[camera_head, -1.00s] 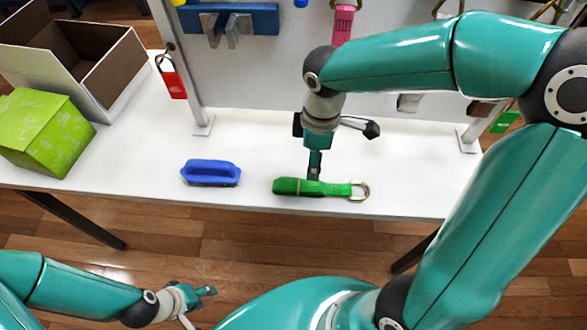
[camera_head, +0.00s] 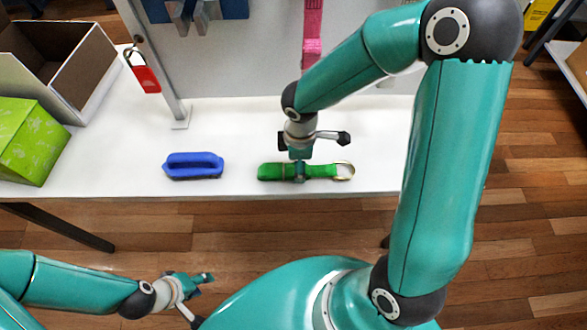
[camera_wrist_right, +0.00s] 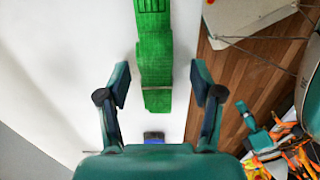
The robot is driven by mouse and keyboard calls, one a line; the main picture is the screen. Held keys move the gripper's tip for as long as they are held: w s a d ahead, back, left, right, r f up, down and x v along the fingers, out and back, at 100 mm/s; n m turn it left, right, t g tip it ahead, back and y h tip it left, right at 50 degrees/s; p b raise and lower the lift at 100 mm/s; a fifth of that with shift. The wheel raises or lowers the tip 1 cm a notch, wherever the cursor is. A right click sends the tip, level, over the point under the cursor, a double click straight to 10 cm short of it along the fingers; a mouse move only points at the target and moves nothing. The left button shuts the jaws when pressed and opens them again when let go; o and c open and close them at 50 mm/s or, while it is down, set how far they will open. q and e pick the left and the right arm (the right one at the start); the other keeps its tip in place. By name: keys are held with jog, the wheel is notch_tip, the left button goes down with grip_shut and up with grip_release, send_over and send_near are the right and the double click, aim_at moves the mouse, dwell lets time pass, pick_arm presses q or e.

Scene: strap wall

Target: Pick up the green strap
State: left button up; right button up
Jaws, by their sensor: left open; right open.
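The green strap (camera_head: 272,172) lies on the white table near its front edge, with a metal ring (camera_head: 347,171) at its right end. My right gripper (camera_head: 300,176) reaches down over the strap's middle. In the right wrist view the strap (camera_wrist_right: 155,55) runs between the two spread fingers of the right gripper (camera_wrist_right: 160,82), with a gap on each side. My left gripper (camera_head: 205,280) is open and empty at the lower left, in front of the table and away from the strap.
A green box (camera_head: 28,140) and an open carton (camera_head: 95,75) stand at the far left. The table's front edge (camera_head: 230,193) is close.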

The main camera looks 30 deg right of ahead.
aim_at(308, 171)
jog(key=shift+w+d+f, duration=0.1)
jog(key=shift+f, duration=0.9)
jog(key=shift+w+d+f, duration=0.1)
jog(key=shift+f, duration=0.85)
grip_shut()
jog(key=shift+r, duration=0.1)
